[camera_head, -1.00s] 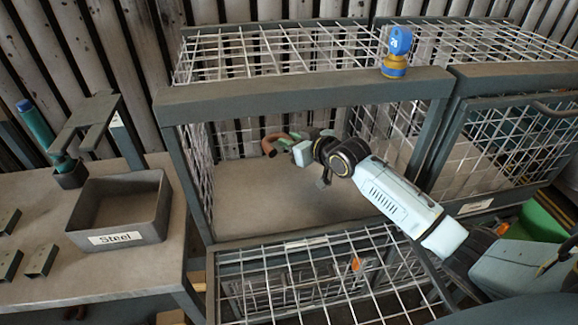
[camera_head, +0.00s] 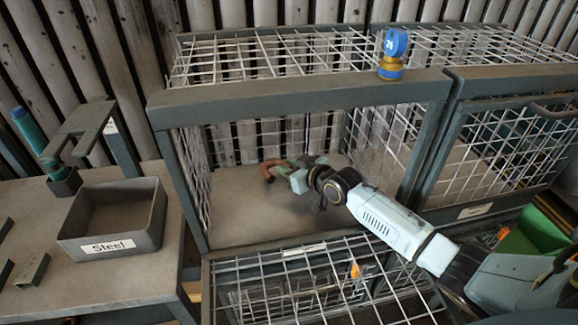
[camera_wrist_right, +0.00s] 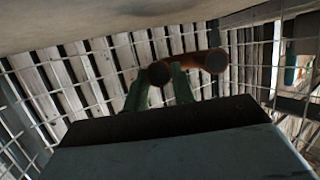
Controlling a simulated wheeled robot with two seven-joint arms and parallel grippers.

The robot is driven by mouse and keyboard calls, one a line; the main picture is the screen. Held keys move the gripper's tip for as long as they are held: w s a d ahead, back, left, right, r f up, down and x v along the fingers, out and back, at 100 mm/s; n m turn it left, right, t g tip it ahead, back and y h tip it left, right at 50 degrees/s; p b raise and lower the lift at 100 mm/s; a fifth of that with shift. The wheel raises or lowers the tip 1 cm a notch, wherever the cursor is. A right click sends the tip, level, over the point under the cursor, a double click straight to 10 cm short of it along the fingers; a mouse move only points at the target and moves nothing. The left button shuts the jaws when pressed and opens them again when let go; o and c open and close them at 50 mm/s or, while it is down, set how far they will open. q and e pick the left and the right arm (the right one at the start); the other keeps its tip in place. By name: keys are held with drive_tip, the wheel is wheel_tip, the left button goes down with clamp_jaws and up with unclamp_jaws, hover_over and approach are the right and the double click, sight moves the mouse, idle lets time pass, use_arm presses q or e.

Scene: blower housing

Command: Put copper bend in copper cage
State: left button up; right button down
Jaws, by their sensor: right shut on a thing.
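The copper bend (camera_head: 268,171) is a brown curved pipe, held inside the open upper wire cage (camera_head: 300,98) in the head view. My right gripper (camera_head: 284,168) reaches in through the cage's open front and is shut on the bend. In the right wrist view the bend (camera_wrist_right: 206,62) sits across the green fingers (camera_wrist_right: 160,88), with one round end between them and the other to the right. The bend looks a little above the cage floor (camera_head: 232,215); the exact gap is hard to tell. My left gripper is not in view.
A lowered wire door (camera_head: 310,283) hangs below the opening. A closed cage (camera_head: 512,140) is to the right. A table with a Steel bin (camera_head: 112,240) is to the left. The cage floor is clear.

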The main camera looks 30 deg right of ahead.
drive_tip(key=shift+f, duration=0.25)
drive_tip(key=c, duration=1.1)
unclamp_jaws()
drive_tip(key=shift+c, duration=0.2)
drive_tip(key=shift+r+p, duration=0.3)
drive_tip(key=shift+r, duration=0.25)
drive_tip(key=shift+s+r, duration=0.2)
drive_tip(key=shift+s, duration=0.15)
drive_tip(key=p+v, duration=0.1)
drive_tip(key=v, duration=0.5)
drive_tip(key=shift+s+d, duration=0.2)
drive_tip(key=shift+s, duration=0.15)
drive_tip(key=shift+r, duration=0.1)
